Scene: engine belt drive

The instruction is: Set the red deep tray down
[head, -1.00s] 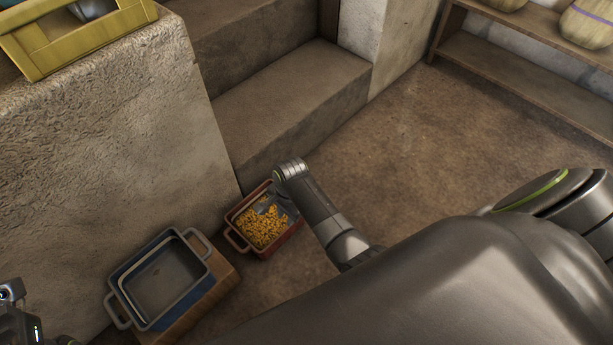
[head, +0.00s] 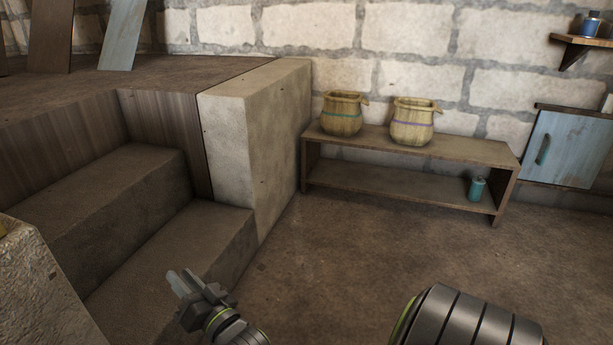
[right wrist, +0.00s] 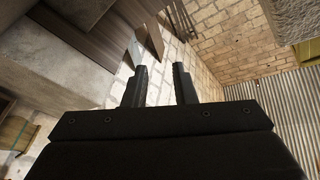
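The red deep tray does not show in either view now. My right gripper (head: 183,282) shows at the bottom of the head view, raised in front of the stone steps, with its fingers pointing up and to the left. In the right wrist view its two fingers (right wrist: 160,70) stand apart with nothing between them, so it is open and empty. My left gripper is out of view.
Stone steps (head: 170,245) and a pale block wall (head: 245,140) are at the left. A low wooden bench (head: 400,150) bears two woven baskets (head: 342,114) (head: 412,122), with a teal canister (head: 477,189) on its lower shelf. The floor (head: 350,265) before it is clear.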

